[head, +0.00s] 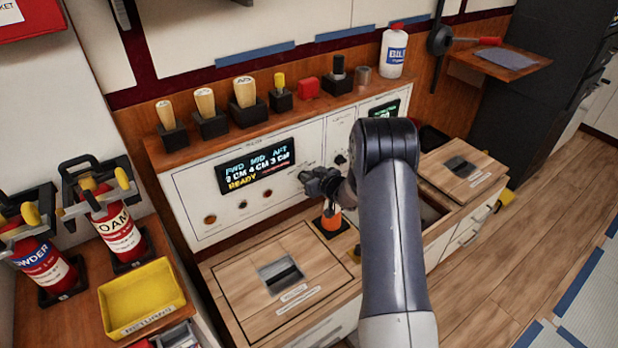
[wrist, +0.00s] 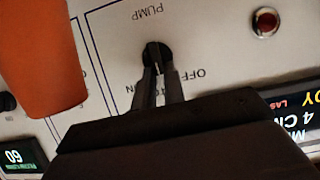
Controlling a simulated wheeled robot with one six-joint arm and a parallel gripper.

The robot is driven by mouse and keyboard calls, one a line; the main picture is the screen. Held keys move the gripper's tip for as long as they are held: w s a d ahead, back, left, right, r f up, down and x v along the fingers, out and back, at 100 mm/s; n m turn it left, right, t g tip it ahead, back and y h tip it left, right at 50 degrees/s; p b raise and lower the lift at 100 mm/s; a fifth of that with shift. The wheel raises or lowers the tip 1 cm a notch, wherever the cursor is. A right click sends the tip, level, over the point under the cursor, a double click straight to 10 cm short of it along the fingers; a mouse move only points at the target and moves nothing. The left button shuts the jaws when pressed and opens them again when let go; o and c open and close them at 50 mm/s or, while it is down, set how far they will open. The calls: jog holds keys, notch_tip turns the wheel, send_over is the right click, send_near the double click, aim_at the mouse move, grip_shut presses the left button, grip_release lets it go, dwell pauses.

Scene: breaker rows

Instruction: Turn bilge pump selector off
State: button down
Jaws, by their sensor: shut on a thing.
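The bilge pump selector is a small round black knob (wrist: 157,55) on the white panel, in the wrist view under an upside-down PUMP label. OFF is printed right of my fingers and ON to their left. My gripper (wrist: 158,80) has its two narrow fingers closed on the knob. Which mark the knob points at cannot be told, as the fingers cover part of it. In the head view my gripper (head: 308,180) is against the panel front, and it hides the selector.
An orange object (wrist: 42,60) looms close at the left of the wrist view; in the head view an orange item (head: 331,218) stands below my gripper. A lit display (head: 255,168) and a red lamp (wrist: 265,21) are nearby. A wooden hatch (head: 245,275) lies in front.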

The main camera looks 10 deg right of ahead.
jog(key=shift+a+f+b, duration=0.1)
jog(key=shift+f+b, duration=0.1)
jog(key=shift+b, duration=0.15)
jog(key=n+h+b, duration=0.1)
jog(key=n+b, duration=0.1)
jog(key=b, duration=0.4)
jog(key=a+n+t+h+b, duration=0.1)
jog(key=b, duration=0.6)
jog(key=n+h+b, duration=0.1)
jog(key=n+b, duration=0.1)
jog(key=b, duration=0.5)
jog(key=shift+s+a+f+n+t, duration=0.2)
jog(key=shift+s+f+n+t, duration=0.1)
jog(key=shift+f+t, duration=0.1)
jog(key=shift+b, duration=0.7)
jog(key=shift+r+n+b, duration=0.2)
jog(key=shift+n+b, duration=0.1)
jog(key=shift+b, duration=0.55)
jog(key=c, duration=1.5)
grip_release()
